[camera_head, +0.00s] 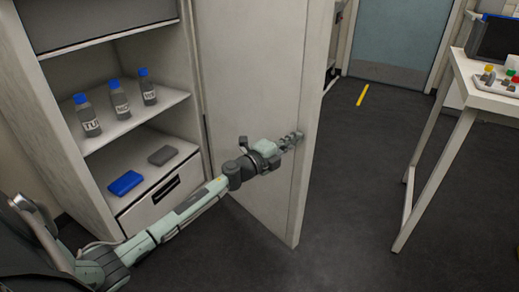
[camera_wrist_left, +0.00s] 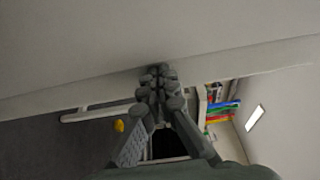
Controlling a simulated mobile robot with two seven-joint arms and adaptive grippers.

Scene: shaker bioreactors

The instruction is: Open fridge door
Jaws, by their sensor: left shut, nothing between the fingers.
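The fridge door (camera_head: 250,75) is white and stands open, swung out to the right of the fridge (camera_head: 55,125), so the shelves show. My left arm reaches across the front of the fridge. My left gripper (camera_head: 298,137) is shut and empty, with its tips at the inner face of the door near its free edge. In the left wrist view the closed fingertips (camera_wrist_left: 157,72) are at the door's pale surface (camera_wrist_left: 130,35), close to its edge; I cannot tell whether they touch it. My right gripper is not in view.
Several blue-capped bottles (camera_head: 120,106) stand on the fridge shelf. A blue box (camera_head: 125,183) and a grey box (camera_head: 163,155) lie below, above a drawer. A white table (camera_head: 480,95) stands at the right. The dark floor between door and table is clear.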

